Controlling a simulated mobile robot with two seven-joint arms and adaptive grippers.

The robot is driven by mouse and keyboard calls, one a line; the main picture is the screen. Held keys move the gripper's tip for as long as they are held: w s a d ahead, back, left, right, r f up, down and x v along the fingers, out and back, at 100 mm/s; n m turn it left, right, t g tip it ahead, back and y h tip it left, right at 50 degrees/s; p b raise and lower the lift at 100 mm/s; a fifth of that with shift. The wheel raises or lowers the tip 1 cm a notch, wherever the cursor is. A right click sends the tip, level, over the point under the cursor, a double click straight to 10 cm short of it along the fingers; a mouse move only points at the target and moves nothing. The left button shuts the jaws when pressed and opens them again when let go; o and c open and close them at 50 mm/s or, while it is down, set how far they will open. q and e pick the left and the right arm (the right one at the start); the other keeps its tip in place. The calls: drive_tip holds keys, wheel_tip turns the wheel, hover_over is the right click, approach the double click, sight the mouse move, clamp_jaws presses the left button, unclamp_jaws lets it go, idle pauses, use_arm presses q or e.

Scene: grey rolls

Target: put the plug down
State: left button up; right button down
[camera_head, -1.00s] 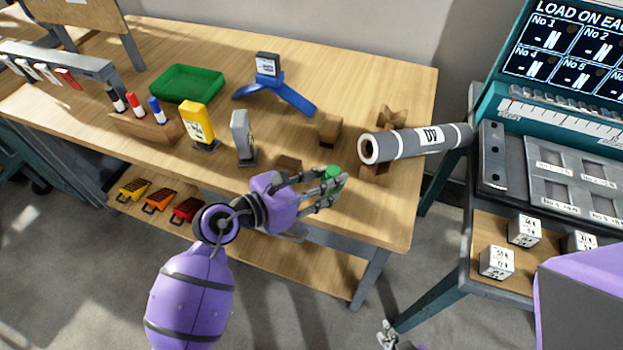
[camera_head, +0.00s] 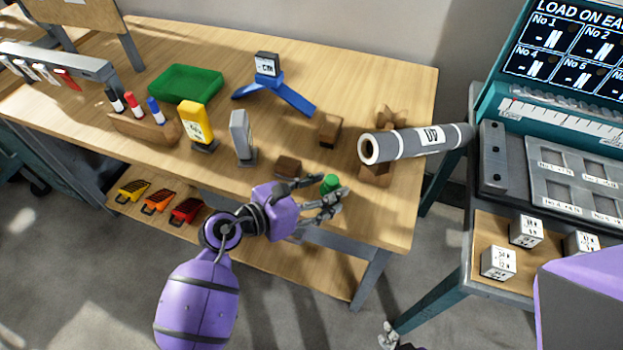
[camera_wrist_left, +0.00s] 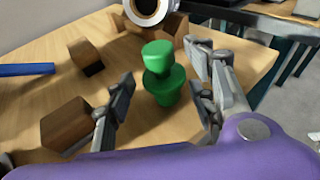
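The green plug (camera_head: 330,184) stands upright on the wooden table (camera_head: 390,225) near its front right part. It also shows in the left wrist view (camera_wrist_left: 160,75), with a narrow neck between a wider top and base. My left gripper (camera_head: 326,193) is open, with one finger on each side of the plug in the left wrist view (camera_wrist_left: 162,110) and a gap to both. In the head view part of the plug's base is hidden by a finger. My right gripper (camera_head: 388,338) is at the bottom edge, small and partly cut off; its opening cannot be told.
A grey roll (camera_head: 405,144) marked with black print lies on wooden supports behind the plug. Brown wooden blocks (camera_head: 288,167) stand left of the plug. A grey gauge (camera_head: 242,138) and yellow device (camera_head: 196,124) stand further left. The table's front edge is close to my left gripper.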

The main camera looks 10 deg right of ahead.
use_arm(q)
drive_tip(key=shift+r, duration=0.2)
drive_tip(key=s+a+r+n+t, duration=0.2)
drive_tip(key=s+a+n+t, duration=0.1)
drive_tip(key=a+n, duration=0.35)
drive_tip(key=s+a+r+n+t, duration=0.2)
drive_tip(key=s+a+n+t, duration=0.1)
drive_tip(key=a+n, duration=0.4)
drive_tip(key=s+a+f+n+t+y, duration=0.2)
drive_tip(key=a+f+n+y, duration=0.3)
drive_tip(key=a+n, duration=0.4)
drive_tip(key=s+a+f+n+t+y, duration=0.2)
drive_tip(key=a+f+n+y, duration=0.35)
drive_tip(key=n, duration=0.65)
drive_tip(key=s+a+f+n+g+y, duration=0.1)
drive_tip(key=s+a+f+n+g, duration=0.2)
drive_tip(key=s+f+n, duration=0.4)
drive_tip(key=s+a+f+n+g+y, duration=0.2)
drive_tip(key=s+f+n+g, duration=0.2)
drive_tip(key=s, duration=1)
wheel_tip(320, 180, down, 5)
drive_tip(key=n, duration=0.3)
drive_tip(key=shift+a+g+b, duration=0.4)
